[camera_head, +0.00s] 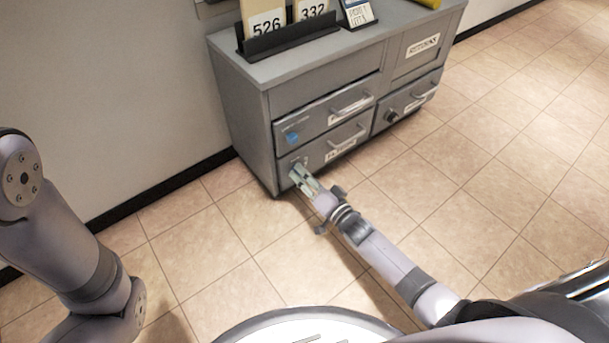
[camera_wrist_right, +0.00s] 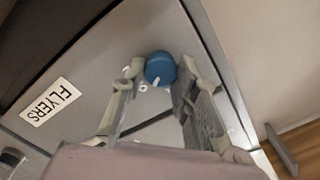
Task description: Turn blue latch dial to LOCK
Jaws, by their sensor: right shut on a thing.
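A blue round dial (camera_wrist_right: 160,66) with a white pointer mark sits on a grey drawer front in the right wrist view. The pointer mark is toward the bottom of that picture. My right gripper (camera_wrist_right: 161,78) is shut on this dial, one finger on each side. In the head view my right gripper (camera_head: 304,178) is at the left end of the lower left drawer (camera_head: 318,152) and hides the held dial. Another blue dial (camera_head: 291,137) shows on the drawer above. Small white marks (camera_wrist_right: 143,87) lie beside the held dial, too small to read. My left gripper is out of view.
A label reading FLYERS (camera_wrist_right: 51,101) is on the held dial's drawer. The grey cabinet (camera_head: 240,116) also has handles and a black dial (camera_head: 391,116) at right. A black rack (camera_head: 290,38) with numbered cards stands on top. The tiled floor (camera_head: 490,170) is clear.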

